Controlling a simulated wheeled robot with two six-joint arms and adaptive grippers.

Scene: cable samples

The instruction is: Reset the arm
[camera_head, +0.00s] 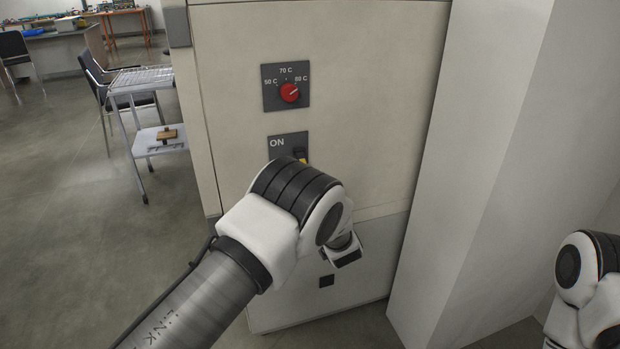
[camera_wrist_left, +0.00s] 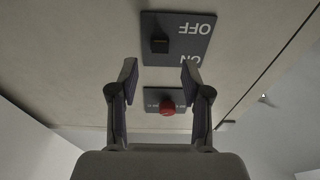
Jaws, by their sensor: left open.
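My left arm comes in from the left in the head view and its wrist is in front of the cabinet's lower panel; its gripper is mostly hidden there. In the left wrist view my left gripper (camera_wrist_left: 158,78) is open, with nothing between its fingers. A dark ON/OFF switch panel (camera_head: 285,143) is partly covered by my arm. It also shows upside down in the left wrist view (camera_wrist_left: 180,22), with a black switch handle (camera_wrist_left: 159,44) beyond the fingertips. Part of my right arm shows at the right edge; its gripper is out of view.
The beige cabinet (camera_head: 340,120) carries a temperature panel with a red knob (camera_head: 289,92), its pointer toward the upper right label. A white wall block (camera_head: 490,150) stands to the right. A wheeled metal cart (camera_head: 143,78) and chairs (camera_head: 14,46) stand at the left, with open floor.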

